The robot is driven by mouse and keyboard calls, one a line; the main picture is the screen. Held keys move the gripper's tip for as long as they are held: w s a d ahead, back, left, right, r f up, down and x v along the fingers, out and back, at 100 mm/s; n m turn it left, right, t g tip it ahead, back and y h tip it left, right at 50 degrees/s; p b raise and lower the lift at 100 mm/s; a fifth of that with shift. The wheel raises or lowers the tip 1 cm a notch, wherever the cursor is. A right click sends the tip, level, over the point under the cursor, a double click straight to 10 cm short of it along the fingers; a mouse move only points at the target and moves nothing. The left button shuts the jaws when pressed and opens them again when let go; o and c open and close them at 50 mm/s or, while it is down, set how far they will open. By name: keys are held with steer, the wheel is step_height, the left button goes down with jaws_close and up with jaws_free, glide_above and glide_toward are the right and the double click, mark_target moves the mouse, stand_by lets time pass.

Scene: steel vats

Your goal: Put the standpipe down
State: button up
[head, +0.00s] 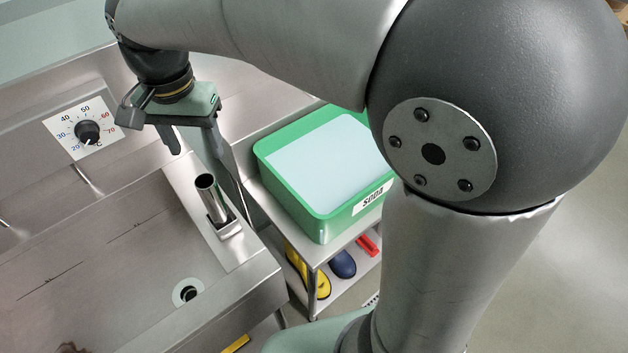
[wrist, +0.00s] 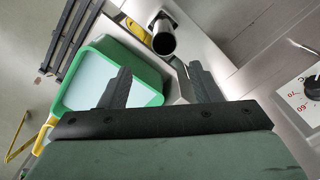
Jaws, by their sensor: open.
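The standpipe (head: 210,196), a grey steel tube with an open dark top, stands in a small holder (head: 228,226) on the right rim of the steel vat. The vat's round drain hole (head: 187,291) is open, with nothing standing in it. My gripper (head: 195,150) is open and empty, above and behind the standpipe in the head view. In the wrist view the standpipe's open end (wrist: 164,42) shows beyond the gap between my fingertips (wrist: 160,72), apart from them. Its lower part is hard to make out there.
A green tub (head: 317,218) labelled SODA, with pale contents, stands on a steel stand right of the vat. Yellow and blue boots (head: 342,264) and a red item are on the shelf below. A temperature dial (head: 88,131) is on the vat's back panel.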

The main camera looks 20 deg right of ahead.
steer(key=s+d+f+n, duration=0.1)
steer(key=s+d+f, duration=0.2)
steer(key=d, duration=0.4)
steer(key=s+d+f+n, duration=0.1)
steer(key=s+d+f, duration=0.3)
steer(key=d, duration=0.4)
steer(key=s+d+f+n, duration=0.2)
steer(key=s+d+f, duration=0.2)
steer(key=s+d, duration=0.2)
steer(key=shift+d+t, duration=0.4)
steer(key=shift+d, duration=0.55)
